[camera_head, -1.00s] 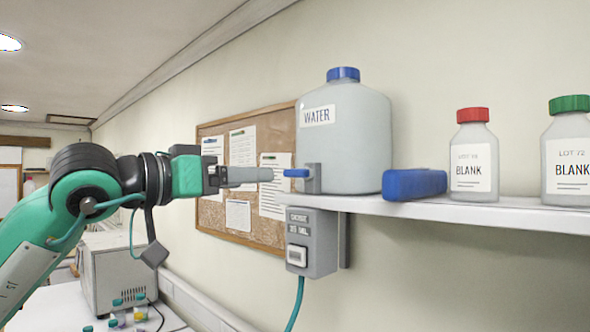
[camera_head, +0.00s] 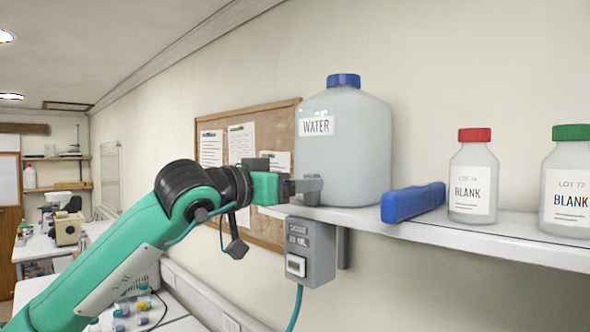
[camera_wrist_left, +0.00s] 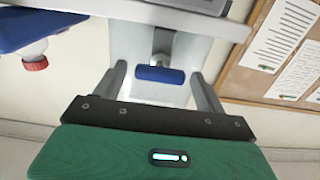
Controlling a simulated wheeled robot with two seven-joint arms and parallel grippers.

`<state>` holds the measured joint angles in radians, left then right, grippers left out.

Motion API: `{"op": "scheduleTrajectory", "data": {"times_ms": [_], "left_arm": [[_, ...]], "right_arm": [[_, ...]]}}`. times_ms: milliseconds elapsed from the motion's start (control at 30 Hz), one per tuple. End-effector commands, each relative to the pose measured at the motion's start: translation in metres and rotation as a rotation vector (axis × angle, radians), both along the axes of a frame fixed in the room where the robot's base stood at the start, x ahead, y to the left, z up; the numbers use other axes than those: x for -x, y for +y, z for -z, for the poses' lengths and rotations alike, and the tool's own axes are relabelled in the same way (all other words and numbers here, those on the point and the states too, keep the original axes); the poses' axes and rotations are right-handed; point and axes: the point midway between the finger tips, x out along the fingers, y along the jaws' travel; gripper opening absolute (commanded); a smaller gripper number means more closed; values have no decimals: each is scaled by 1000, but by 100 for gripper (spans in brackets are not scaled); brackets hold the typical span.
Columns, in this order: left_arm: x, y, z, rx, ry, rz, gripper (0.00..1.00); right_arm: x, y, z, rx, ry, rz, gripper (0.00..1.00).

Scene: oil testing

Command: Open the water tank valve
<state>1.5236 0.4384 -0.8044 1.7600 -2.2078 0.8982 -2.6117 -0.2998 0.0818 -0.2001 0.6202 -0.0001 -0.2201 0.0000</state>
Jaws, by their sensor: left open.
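The translucent water tank (camera_head: 350,165) has a blue cap and a WATER label. It stands on the white shelf. In the left wrist view, its blue valve handle (camera_wrist_left: 160,75) lies crosswise under a short grey stem, in front of the tank. My left gripper (camera_head: 298,188) is at the tank's lower left, where the valve is. In the wrist view my left gripper (camera_wrist_left: 158,75) is open, with one finger on each side of the blue handle and gaps showing at both ends. In the head view the handle is hidden by the gripper. My right gripper is out of view.
A grey dosing box (camera_head: 311,250) hangs below the shelf (camera_head: 450,222), just under my gripper. A blue block (camera_head: 412,202) and two BLANK bottles, one red-capped (camera_head: 473,180) and one green-capped (camera_head: 568,185), stand right of the tank. A corkboard (camera_head: 270,125) is behind.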

Motion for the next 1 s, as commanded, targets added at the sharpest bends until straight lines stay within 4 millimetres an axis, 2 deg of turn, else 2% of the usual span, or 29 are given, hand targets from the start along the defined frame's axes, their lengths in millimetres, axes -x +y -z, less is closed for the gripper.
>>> {"op": "scheduleTrajectory", "data": {"times_ms": [100,400,433,600,667,1000], "left_arm": [[-5,-6,-1,0,0,1,73],[-7,-7,1,1,-1,0,73],[-6,-7,1,1,-1,0,71],[-6,-7,0,1,-1,1,37],[-6,-7,0,1,-1,0,28],[-7,-6,3,30,29,0,28]], "right_arm": [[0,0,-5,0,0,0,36],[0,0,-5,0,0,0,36],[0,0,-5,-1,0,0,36],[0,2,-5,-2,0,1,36],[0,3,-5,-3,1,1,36],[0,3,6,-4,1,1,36]]}}
